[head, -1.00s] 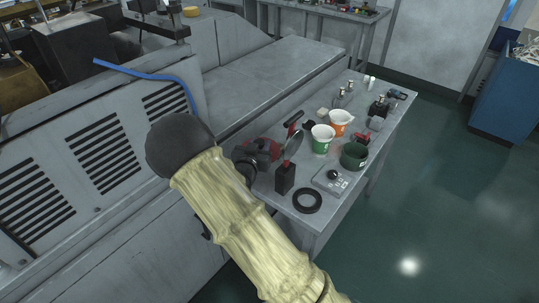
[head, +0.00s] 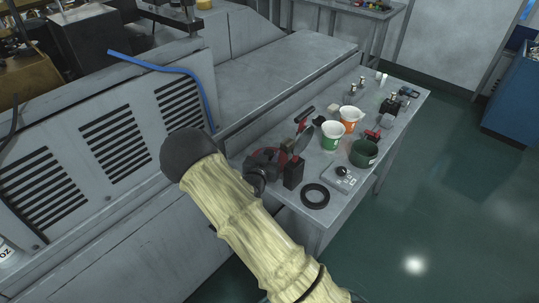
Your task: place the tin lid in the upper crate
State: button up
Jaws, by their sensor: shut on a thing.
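The tin lid (head: 304,139) looks like a thin grey disc seen tilted up on edge, over the left part of the small workbench (head: 315,226). My gripper (head: 291,153), dark with red parts, comes out from behind my pale-sleeved arm and is shut on the lid's near side. The fingertips are small and partly hidden, so the exact grip is unclear. I cannot see the upper crate in this view.
On the bench stand a black bottle (head: 293,173), black ring (head: 315,196), scale (head: 341,179), dark green pot (head: 363,153), green-white cup (head: 332,135) and orange-white cup (head: 350,118). A large grey machine (head: 105,180) fills the left. Green floor (head: 440,200) is open at right.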

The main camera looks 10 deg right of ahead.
jog(key=shift+f, duration=0.1)
jog(key=o, duration=1)
jog(key=shift+r, duration=0.25)
jog(key=b+v, duration=0.1)
jog(key=v, duration=1.1)
jog(key=shift+f, duration=0.15)
